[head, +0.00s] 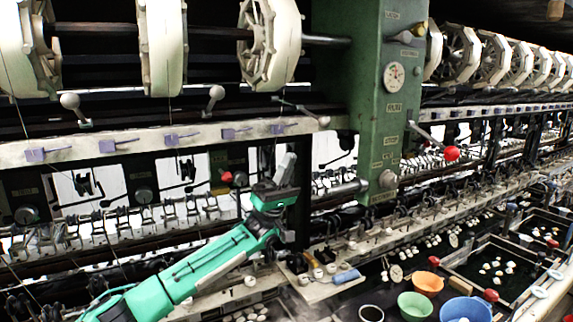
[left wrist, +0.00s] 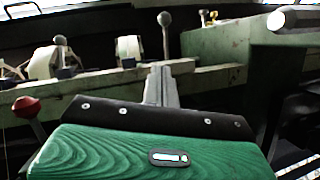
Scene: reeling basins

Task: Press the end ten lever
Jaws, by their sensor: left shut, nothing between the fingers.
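My left gripper (head: 286,166) is shut and empty, raised in front of the long pale rail, its grey fingers pointing up. It also shows in the left wrist view (left wrist: 160,84), below and near a ball-topped lever (left wrist: 164,35). In the head view, ball-topped levers stand along the rail at left (head: 70,101), middle (head: 216,92) and right (head: 323,120). The right one is just above and right of my fingertips, apart from them in that view. I cannot read which lever is end ten. My right gripper is not in view.
A green post (head: 361,90) with a gauge stands to the right; a red-ball lever (head: 451,153) projects from it. A red knob (head: 227,177) is left of my gripper. White reels (head: 270,45) hang above. Green (head: 414,306), orange (head: 428,284) and blue (head: 466,310) bowls sit lower right.

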